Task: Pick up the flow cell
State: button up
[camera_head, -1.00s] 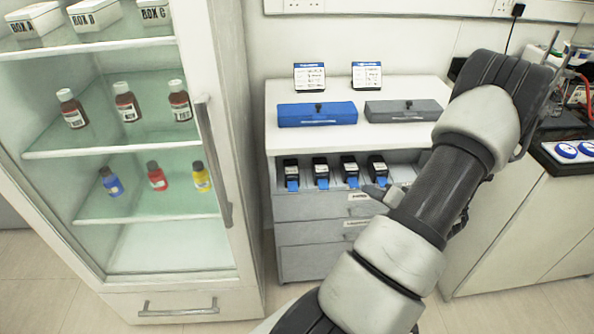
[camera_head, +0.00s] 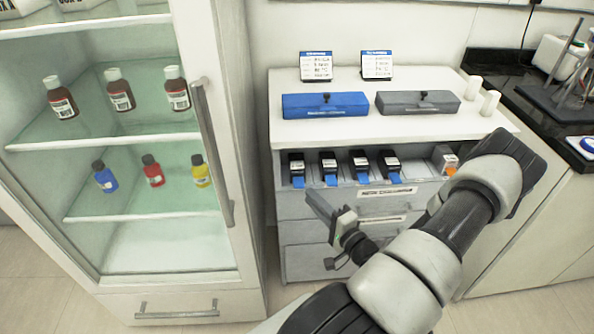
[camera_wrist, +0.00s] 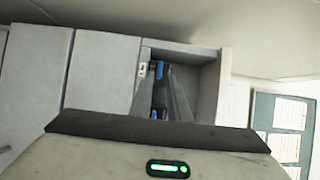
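Several small black pieces with white labels and blue tabs stand in a row in the open top drawer (camera_head: 345,205), the nearest to my gripper being this black piece with a blue tab (camera_head: 329,168). An orange-and-white item (camera_head: 446,160) sits at the drawer's right end. I cannot tell for certain which is the flow cell. My gripper (camera_head: 325,212) is in front of the drawer, below the row and apart from it. In the wrist view, my gripper's fingers (camera_wrist: 161,85) appear spread and empty, with blue and black pieces showing between and beyond them.
A blue case (camera_head: 325,105) and a grey case (camera_head: 418,102) lie on the cabinet top, with two sign cards behind and white cylinders at right. A glass-door fridge (camera_head: 150,240) with bottles stands left. A dark counter (camera_head: 505,70) is at right.

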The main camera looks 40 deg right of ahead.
aim_at(301, 188)
jog(key=shift+w+b, duration=0.55)
jog(key=shift+w, duration=2.9)
grip_shut()
